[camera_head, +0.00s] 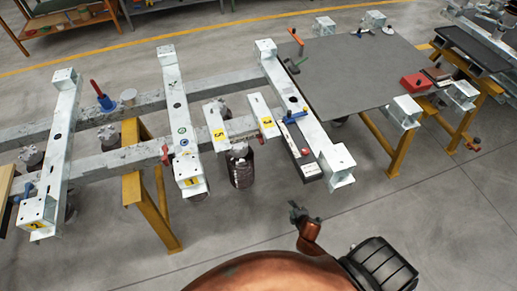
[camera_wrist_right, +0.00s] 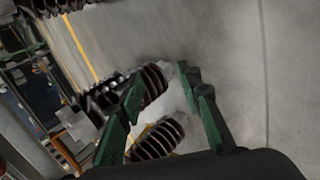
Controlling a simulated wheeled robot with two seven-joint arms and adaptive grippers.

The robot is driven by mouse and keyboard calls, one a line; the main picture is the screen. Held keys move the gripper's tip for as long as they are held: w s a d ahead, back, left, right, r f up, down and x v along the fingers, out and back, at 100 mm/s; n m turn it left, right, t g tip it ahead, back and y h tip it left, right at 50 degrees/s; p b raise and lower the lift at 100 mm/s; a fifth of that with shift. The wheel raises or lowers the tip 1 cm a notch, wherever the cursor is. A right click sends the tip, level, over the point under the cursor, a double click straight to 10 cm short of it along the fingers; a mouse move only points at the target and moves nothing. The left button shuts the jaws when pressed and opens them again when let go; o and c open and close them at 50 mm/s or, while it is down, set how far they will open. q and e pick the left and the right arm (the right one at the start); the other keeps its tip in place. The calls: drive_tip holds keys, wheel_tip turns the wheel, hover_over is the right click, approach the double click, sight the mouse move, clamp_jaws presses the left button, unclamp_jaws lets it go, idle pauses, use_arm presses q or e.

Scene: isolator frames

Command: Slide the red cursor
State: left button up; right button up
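Several small red parts show in the head view, and I cannot tell for sure which is the red cursor. A small red knob (camera_head: 305,152) sits on a dark strip along the right-hand metal beam. A red lever (camera_head: 165,153) is on the middle beam, and a red handle with a blue base (camera_head: 103,97) stands at the left. My right gripper (camera_head: 296,211) is below the right beam's near end, apart from it, small and dark. In the right wrist view its green fingers (camera_wrist_right: 160,78) are apart with nothing held between them. My left gripper is not in view.
Yellow-legged stands carry the metal beams. A grey plate (camera_head: 355,70) lies at the right with a red box (camera_head: 416,82) near its edge. Dark ribbed insulators hang under the beams and show beyond my fingers in the wrist view (camera_wrist_right: 158,138). The near floor is clear.

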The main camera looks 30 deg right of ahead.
drive_tip(key=w+d+r+n+t+b, duration=0.1)
drive_tip(key=w+r+n+t+b, duration=0.3)
drive_tip(key=w, duration=0.6)
drive_tip(key=n+t+h+b, duration=0.1)
drive_tip(key=n+t+b, duration=0.5)
drive_tip(key=n+b, duration=0.65)
approach(263, 144)
drive_tip(key=w, duration=0.5)
drive_tip(key=w+d+m+b, duration=0.1)
drive_tip(key=shift+r, duration=0.3)
drive_tip(key=w, duration=0.1)
drive_tip(key=w+b, duration=0.1)
drive_tip(key=w, duration=0.1)
drive_tip(key=shift+w+d+f, duration=0.1)
drive_tip(key=shift+d, duration=0.25)
drive_tip(key=shift+w+d, duration=0.15)
drive_tip(key=shift+w, duration=0.3)
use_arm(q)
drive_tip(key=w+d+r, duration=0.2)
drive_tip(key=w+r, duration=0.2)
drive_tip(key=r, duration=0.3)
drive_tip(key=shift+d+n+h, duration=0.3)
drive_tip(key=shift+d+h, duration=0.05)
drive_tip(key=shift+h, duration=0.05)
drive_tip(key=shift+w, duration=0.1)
